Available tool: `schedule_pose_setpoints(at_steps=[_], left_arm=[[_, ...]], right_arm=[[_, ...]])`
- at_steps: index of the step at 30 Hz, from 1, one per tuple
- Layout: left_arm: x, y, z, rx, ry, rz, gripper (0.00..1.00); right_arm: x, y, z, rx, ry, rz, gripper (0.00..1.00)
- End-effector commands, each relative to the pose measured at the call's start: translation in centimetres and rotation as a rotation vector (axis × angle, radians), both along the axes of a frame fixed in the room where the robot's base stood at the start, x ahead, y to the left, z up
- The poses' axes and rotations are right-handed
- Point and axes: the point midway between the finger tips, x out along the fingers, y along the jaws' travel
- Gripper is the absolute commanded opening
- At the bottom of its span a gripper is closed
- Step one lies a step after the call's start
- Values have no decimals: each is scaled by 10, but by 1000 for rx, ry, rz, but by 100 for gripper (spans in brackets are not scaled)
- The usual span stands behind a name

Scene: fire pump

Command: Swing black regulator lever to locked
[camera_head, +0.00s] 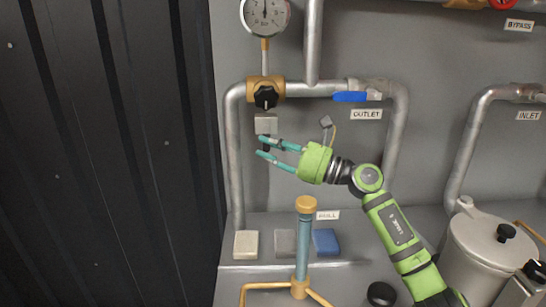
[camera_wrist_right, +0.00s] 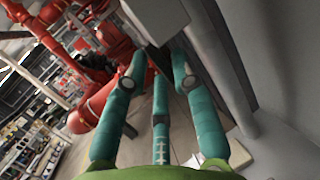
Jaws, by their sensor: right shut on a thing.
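My right gripper (camera_head: 264,148) reaches in from the right with teal fingers, just below a small grey box (camera_head: 265,123) on the wall. A dark piece shows between its fingertips, which I take to be the black lever (camera_head: 266,143); the fingers hide most of it. The gripper is shut on this piece. Above the box, a black knob (camera_head: 265,97) sits on a brass regulator body under a round gauge (camera_head: 265,14). In the right wrist view the fingertips (camera_wrist_right: 158,65) close around a dark part under the pale box (camera_wrist_right: 157,18). My left gripper is out of view.
A blue-handled valve (camera_head: 352,97) sits on the outlet pipe to the right. Below, a brass-capped post (camera_head: 305,205) stands in front of a ledge with white, grey and blue blocks (camera_head: 326,241). A grey pot (camera_head: 492,245) stands at lower right.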

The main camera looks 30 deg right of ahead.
Motion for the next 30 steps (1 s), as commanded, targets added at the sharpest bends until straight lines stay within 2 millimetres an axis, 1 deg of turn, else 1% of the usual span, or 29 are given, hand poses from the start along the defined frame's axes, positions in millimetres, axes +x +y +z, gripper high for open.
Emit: schedule_pose_setpoints(at_steps=[7,8,9,10,19,22,26,30], left_arm=[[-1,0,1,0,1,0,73],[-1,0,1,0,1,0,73],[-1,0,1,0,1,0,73],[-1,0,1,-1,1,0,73],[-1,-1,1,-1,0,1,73],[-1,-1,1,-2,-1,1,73],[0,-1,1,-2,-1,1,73],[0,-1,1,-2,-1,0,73]], right_arm=[[1,0,1,9,1,-2,0],[1,0,2,9,1,-2,30],[1,0,2,8,0,-2,46],[1,0,2,8,0,-2,47],[0,0,1,4,0,-1,47],[-4,-3,-1,3,2,0,47],[-17,-13,-5,3,3,-1,47],[-40,-29,-12,4,6,-2,47]])
